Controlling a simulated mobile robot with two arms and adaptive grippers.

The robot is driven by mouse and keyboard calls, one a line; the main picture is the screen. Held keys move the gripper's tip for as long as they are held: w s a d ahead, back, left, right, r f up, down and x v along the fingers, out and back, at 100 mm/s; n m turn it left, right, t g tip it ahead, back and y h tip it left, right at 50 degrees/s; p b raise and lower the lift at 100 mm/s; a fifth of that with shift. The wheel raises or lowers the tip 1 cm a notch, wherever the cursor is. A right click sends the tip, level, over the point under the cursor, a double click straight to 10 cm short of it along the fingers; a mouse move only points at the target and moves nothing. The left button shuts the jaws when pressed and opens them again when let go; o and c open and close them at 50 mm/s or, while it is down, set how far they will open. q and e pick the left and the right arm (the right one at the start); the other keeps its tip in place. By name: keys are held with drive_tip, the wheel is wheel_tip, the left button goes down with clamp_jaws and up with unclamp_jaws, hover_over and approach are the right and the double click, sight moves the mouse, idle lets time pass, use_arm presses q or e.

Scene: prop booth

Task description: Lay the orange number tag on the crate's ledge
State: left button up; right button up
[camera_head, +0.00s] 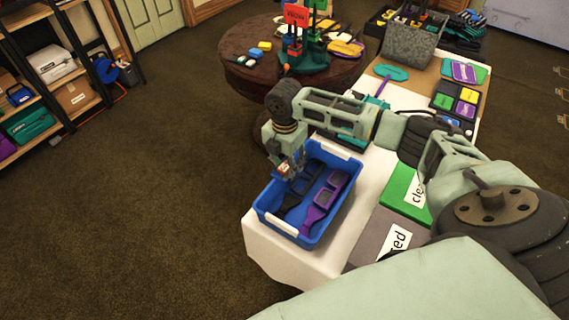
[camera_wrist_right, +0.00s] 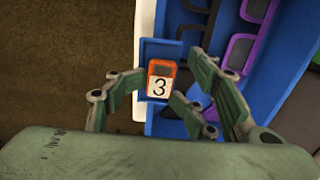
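The orange number tag (camera_wrist_right: 161,79), with a black 3 on a white patch, is over the small blue ledge (camera_wrist_right: 146,50) at the side of the blue crate (camera_wrist_right: 285,100). In the head view the tag (camera_head: 283,168) shows small under my right gripper (camera_head: 286,165). In the right wrist view the fingers of my right gripper (camera_wrist_right: 163,84) stand apart on both sides of the tag, with a gap at the right. The tag looks to rest on the ledge; its underside is hidden. My left gripper is not in view.
The crate (camera_head: 318,238) holds purple and black framed items and stands on a white table (camera_head: 262,250). Green and grey labelled mats (camera_head: 402,190) lie to its right. A round brown table (camera_head: 335,80) stands behind. Carpet is open at the left.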

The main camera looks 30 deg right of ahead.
sight(285, 166)
drive_tip(key=shift+s, duration=0.1)
drive_tip(key=shift+r, duration=0.25)
wheel_tip(285, 166, up, 13)
drive_tip(key=b, duration=0.1)
drive_tip(key=shift+b, duration=0.4)
drive_tip(key=shift+f, duration=0.1)
